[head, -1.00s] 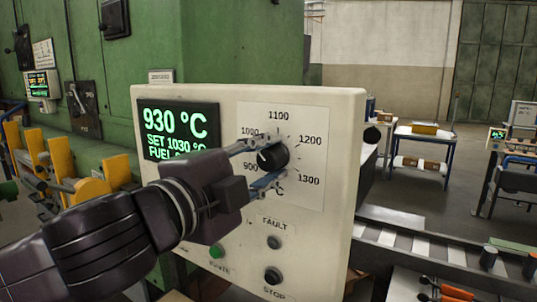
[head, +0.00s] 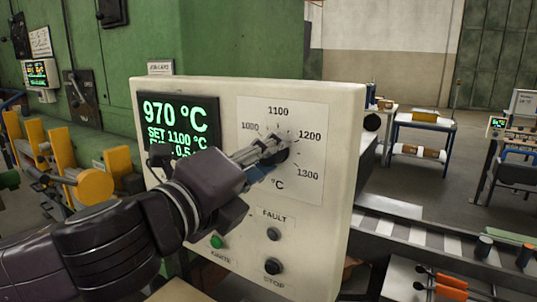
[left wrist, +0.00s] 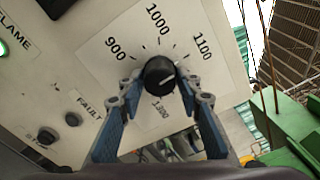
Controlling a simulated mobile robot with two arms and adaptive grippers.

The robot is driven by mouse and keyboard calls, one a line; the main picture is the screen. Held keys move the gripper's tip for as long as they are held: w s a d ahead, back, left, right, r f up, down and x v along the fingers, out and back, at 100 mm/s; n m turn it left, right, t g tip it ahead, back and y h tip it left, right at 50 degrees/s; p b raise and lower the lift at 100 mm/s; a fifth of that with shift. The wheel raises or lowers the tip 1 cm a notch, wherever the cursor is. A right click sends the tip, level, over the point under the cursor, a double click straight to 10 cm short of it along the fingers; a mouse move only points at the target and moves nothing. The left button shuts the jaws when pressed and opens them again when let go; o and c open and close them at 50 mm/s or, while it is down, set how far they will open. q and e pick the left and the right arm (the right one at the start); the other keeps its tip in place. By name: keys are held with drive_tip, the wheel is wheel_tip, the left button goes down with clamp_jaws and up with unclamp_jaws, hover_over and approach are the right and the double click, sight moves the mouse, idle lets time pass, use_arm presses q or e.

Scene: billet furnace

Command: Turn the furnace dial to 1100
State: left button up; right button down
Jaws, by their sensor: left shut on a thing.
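The black dial (head: 283,153) sits on a white scale plate on the cream control panel (head: 345,180). It is mostly hidden behind the gripper in the head view. The left wrist view shows the round dial (left wrist: 159,73) between the two fingers. My left gripper (head: 270,147) is shut on the dial, one finger on each side, with the wrist rolled. The display (head: 178,125) reads 970 °C and SET 1100 °C; its third line is partly covered by the gripper. The dial's pointer is hard to read. My right gripper is in neither view.
Below the dial are a FAULT lamp (head: 273,234), a STOP button (head: 273,267) and a green button (head: 217,242). Yellow parts (head: 95,185) stand left of the panel. A conveyor (head: 420,236) runs at the right.

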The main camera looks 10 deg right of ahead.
use_arm(q)
drive_tip(key=shift+f, duration=0.1)
idle(0.4)
drive_tip(key=o, duration=1.1)
drive_tip(key=shift+o, duration=0.2)
drive_tip(key=v, duration=0.7)
drive_tip(key=shift+s+a, duration=0.2)
drive_tip(key=shift+a, duration=0.05)
